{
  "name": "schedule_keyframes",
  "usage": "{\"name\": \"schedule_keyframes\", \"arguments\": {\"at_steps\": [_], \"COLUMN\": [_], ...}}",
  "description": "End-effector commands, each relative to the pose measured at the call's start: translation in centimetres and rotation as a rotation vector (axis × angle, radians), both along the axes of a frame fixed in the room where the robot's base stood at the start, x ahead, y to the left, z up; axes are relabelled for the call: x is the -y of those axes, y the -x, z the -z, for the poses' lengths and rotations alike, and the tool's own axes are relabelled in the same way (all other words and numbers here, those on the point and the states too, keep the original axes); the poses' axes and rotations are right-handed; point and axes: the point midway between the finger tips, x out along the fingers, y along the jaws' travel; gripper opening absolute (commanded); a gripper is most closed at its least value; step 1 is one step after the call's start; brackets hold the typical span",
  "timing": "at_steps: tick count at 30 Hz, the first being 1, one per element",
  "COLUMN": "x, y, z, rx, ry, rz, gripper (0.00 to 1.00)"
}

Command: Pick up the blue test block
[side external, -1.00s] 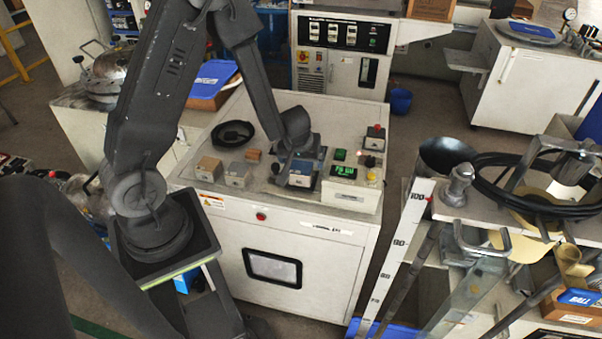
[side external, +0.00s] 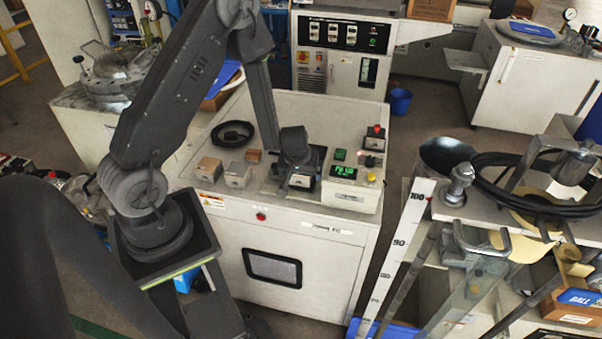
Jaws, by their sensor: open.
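My gripper (side external: 296,180) points down over the right part of the white machine's top. Its jaws are open. A small block with a light grey front (side external: 302,182) sits on a dark plate right under and between the fingers. The gripper covers most of this block, and its blue top is hardly visible now. I cannot tell whether the fingers touch it.
To the left on the white machine top (side external: 300,110) are a brown-topped block (side external: 209,168), a grey block (side external: 237,175), a small orange-brown block (side external: 253,155) and a black ring (side external: 232,132).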

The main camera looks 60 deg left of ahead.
Motion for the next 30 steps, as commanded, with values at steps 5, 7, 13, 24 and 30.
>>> {"name": "schedule_keyframes", "arguments": {"at_steps": [5, 7, 13, 24, 30], "x": [0.00, 0.00, 0.01, -0.01, -0.01], "y": [-0.01, -0.01, -0.01, -0.07, -0.07], "z": [-0.04, -0.04, -0.05, -0.11, -0.15], "rx": [0.000, 0.000, 0.000, 0.002, 0.002], "ry": [0.000, 0.000, 0.000, -0.001, -0.001], "rz": [0.000, 0.000, 0.000, -0.001, -0.001], "gripper": [0.85, 0.78, 0.59, 0.28, 0.28]}}
